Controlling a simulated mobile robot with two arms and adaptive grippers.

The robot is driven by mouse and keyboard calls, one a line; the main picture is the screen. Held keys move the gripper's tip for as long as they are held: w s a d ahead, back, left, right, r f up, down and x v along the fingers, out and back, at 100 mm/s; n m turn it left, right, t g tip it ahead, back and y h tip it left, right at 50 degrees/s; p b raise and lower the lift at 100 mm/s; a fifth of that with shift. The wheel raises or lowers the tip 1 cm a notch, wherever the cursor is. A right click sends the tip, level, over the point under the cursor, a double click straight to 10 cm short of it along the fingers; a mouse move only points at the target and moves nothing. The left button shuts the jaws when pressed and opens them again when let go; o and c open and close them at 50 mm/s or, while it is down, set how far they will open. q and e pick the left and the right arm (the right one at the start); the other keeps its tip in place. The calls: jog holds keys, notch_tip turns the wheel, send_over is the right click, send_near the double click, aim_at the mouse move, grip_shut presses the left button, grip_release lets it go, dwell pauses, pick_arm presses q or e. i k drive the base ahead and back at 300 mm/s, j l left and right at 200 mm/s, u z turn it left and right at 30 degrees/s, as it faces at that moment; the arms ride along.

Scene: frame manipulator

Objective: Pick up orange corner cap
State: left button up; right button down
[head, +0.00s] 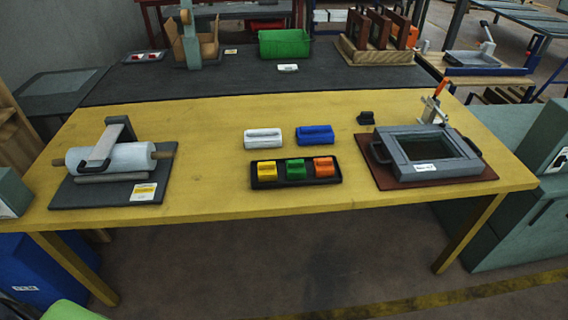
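The orange corner cap (324,166) sits in the right-hand place of a small black tray (276,184) on the yellow table. A green cap (296,169) is in the middle of the tray and a yellow cap (267,170) is at its left. The orange cap looks upright and nothing covers it. Neither of my grippers shows in the head view.
On the yellow table (200,203), a white block (263,138) and a blue block (314,134) lie behind the tray. A roller stand (112,160) is at left, a grey frame fixture (460,167) at right. A small black piece (366,118) lies near the fixture. The table front is clear.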

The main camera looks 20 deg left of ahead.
aim_at(324, 167)
jog(key=i+l+u, duration=0.15)
jog(key=i+u, duration=0.25)
jog(key=i+l+u, duration=0.2)
jog(key=u, duration=0.2)
jog(key=i+l+u, duration=0.2)
jog(key=l+u, duration=0.25)
jog(key=i+l, duration=0.25)
jog(key=l, duration=0.15)
jog(key=i+l, duration=0.2)
jog(key=l, duration=0.25)
jog(key=z, duration=1.65)
jog(key=u, duration=1.7)
